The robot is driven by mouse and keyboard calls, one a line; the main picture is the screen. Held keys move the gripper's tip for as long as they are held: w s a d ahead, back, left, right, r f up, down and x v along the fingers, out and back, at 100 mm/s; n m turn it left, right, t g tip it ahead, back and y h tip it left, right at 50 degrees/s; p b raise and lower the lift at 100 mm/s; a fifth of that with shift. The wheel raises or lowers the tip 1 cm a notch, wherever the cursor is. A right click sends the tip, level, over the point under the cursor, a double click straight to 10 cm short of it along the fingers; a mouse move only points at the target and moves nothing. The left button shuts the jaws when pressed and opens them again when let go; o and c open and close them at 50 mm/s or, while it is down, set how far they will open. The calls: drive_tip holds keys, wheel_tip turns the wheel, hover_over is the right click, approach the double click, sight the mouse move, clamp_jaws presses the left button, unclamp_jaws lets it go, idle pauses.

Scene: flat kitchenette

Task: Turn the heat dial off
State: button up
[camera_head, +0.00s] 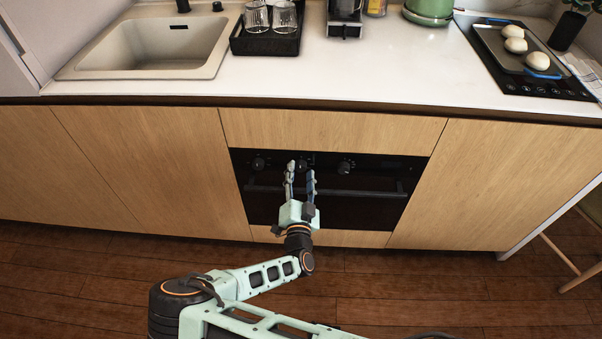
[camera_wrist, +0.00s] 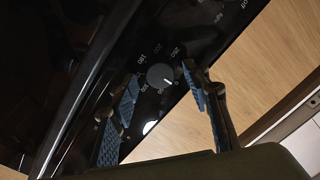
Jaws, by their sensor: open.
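The black oven (camera_head: 375,206) sits under the counter, with a row of round knobs on its top panel. The heat dial (camera_wrist: 160,75) is a dark round knob ringed by printed numbers, among them 180 and 200, in the wrist view. Its white pointer line faces the lower right, towards a small mark I cannot read clearly. My gripper (camera_head: 301,170) is open at the middle of the oven panel. In the wrist view, its blue-padded fingers (camera_wrist: 163,82) stand on either side of the dial, with gaps showing. Contact is not visible.
Other knobs are to the left (camera_head: 258,163) and right (camera_head: 345,167) on the panel. The oven handle bar (camera_head: 375,194) runs below them. The counter (camera_head: 370,75) overhangs above, with a sink (camera_head: 150,45) and a cooktop (camera_head: 545,82) on it. The wooden floor in front is clear.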

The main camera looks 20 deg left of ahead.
drive_tip(key=v, duration=1.1)
drive_tip(key=shift+s, duration=0.25)
drive_tip(key=shift+d, duration=0.1)
